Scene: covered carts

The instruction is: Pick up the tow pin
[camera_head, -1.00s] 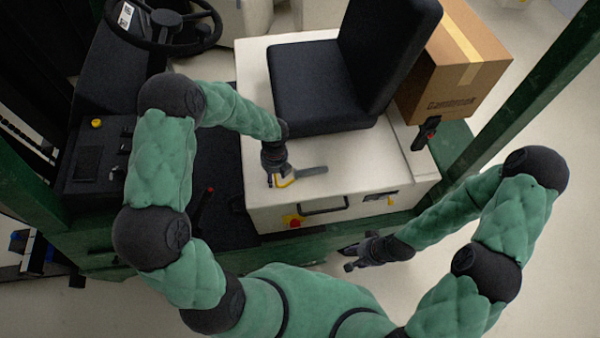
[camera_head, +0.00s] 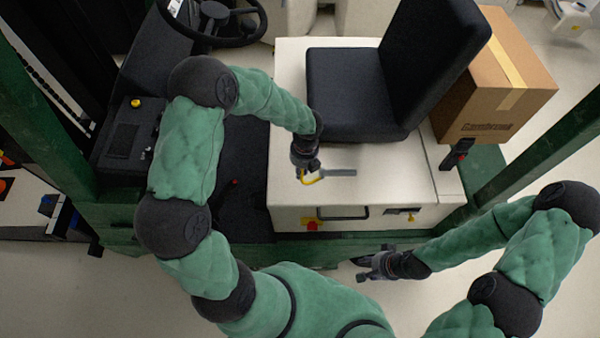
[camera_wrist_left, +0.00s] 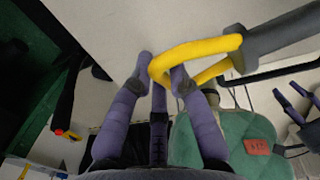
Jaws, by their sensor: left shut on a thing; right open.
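The tow pin has a grey shaft (camera_head: 338,173) and a yellow loop handle (camera_head: 314,178). It lies roughly level over the cream seat box, in front of the seat. My left gripper (camera_head: 302,176) is shut on the yellow loop. In the left wrist view the loop (camera_wrist_left: 205,46) passes between the fingertips (camera_wrist_left: 163,68), and the grey shaft (camera_wrist_left: 285,30) points to the upper right. I cannot tell whether the pin touches the box top. My right gripper (camera_head: 366,265) is open and empty in front of the box, low at the vehicle's edge.
The black seat (camera_head: 355,95) stands behind the pin, with a cardboard box (camera_head: 500,90) to its right. The cream seat box (camera_head: 400,185) has a black front handle (camera_head: 343,214) and a red button (camera_head: 311,225). Green posts flank the vehicle; a steering wheel (camera_head: 235,38) is at back left.

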